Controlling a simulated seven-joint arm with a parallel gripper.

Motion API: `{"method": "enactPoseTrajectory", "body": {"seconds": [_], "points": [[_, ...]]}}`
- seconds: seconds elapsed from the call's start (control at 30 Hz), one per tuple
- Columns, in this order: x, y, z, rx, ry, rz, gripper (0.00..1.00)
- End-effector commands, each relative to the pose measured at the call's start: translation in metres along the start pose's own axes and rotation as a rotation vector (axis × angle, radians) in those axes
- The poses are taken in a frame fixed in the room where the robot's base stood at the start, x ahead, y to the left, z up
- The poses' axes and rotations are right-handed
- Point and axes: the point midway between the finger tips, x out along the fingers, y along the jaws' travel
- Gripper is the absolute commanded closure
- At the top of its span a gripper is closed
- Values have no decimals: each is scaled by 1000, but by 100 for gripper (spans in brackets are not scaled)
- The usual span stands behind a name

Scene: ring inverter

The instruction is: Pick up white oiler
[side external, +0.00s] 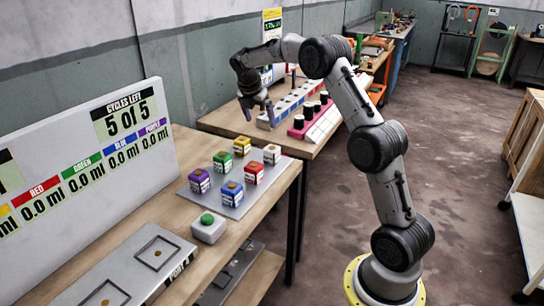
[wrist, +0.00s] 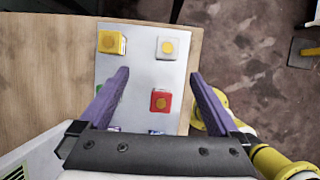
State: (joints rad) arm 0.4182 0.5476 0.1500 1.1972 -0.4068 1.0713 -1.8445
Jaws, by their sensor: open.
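The white oiler (side external: 271,154) is a small white cube with an orange top. It stands upright at the far right corner of a grey plate (side external: 238,208) in the side view. In the wrist view, the white oiler (wrist: 168,48) lies ahead of the fingertips, between their lines and slightly right of centre. My gripper (side external: 258,113) is open and empty, in the air above the far end of the plate. Its purple fingers (wrist: 160,74) are spread wide in the wrist view, apart from every oiler.
Yellow (side external: 241,146), red (side external: 253,173), green (side external: 222,162), blue (side external: 232,191) and purple (side external: 199,181) oilers share the plate. A green button box (side external: 208,229) stands nearer. A scoreboard (side external: 90,180) borders the left. A second bench (side external: 333,138) with devices lies behind.

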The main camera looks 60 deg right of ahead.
Motion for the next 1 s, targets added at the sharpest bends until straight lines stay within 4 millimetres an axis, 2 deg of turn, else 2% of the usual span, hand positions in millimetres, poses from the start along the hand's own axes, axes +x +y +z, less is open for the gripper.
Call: {"method": "enactPoseTrajectory", "body": {"seconds": [0.03,0.27,0.53,0.87,1.0], "points": [[13,-4,0,3,10,-23,3],[44,-11,2,12,18,-45,3],[92,-13,1,13,18,-42,3],[114,-14,1,14,17,-41,3],[130,-16,1,14,18,-42,3]]}}
